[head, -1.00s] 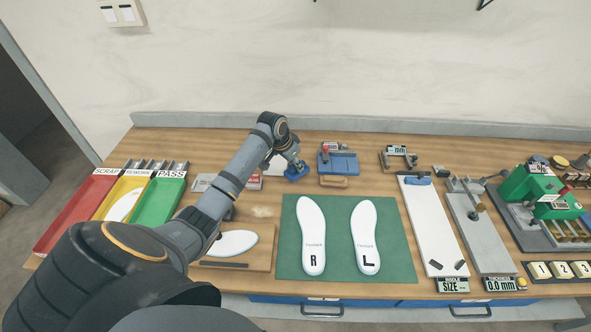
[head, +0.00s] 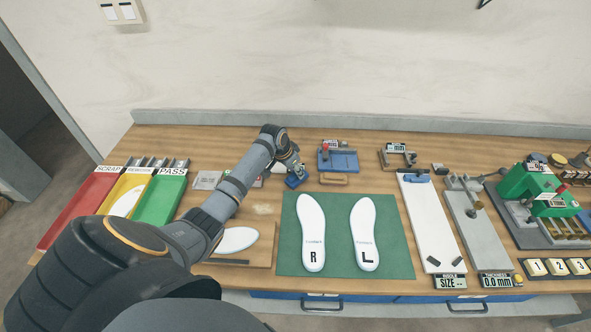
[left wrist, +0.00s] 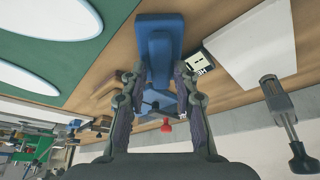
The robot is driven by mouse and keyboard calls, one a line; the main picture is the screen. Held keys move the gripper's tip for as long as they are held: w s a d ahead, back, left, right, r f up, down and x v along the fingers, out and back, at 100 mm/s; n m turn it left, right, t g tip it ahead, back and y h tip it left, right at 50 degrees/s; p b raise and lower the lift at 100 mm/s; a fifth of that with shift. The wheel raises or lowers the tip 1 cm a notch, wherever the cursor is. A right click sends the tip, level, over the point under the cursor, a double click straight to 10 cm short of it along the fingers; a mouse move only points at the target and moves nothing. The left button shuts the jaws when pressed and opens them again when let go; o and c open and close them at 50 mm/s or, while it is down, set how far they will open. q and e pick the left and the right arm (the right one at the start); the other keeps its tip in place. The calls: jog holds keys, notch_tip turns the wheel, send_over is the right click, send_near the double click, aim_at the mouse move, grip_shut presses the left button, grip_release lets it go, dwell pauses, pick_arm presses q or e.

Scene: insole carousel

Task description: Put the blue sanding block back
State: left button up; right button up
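The blue sanding block (head: 296,182) is at the tip of my left arm in the head view, behind the green mat. In the left wrist view the block (left wrist: 158,42) lies between the two fingertips of my left gripper (left wrist: 160,75). The fingers touch its sides, so the gripper is shut on it. I cannot tell whether the block is clear of the table. In the head view my left gripper (head: 296,172) partly hides the block. My right gripper is not in view.
A blue fixture with a red knob (head: 340,161) and a tan block (head: 333,180) stand right of the gripper. A green mat (head: 287,262) bears two white insoles. A wooden board (head: 262,258) lies left of it. Red, yellow and green trays (head: 160,203) are at far left.

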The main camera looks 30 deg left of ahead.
pick_arm(q)
jog(key=shift+o, duration=0.8)
jog(key=shift+r, duration=0.35)
jog(key=b+v, duration=0.1)
jog(key=v, duration=1.1)
jog(key=shift+r, duration=0.3)
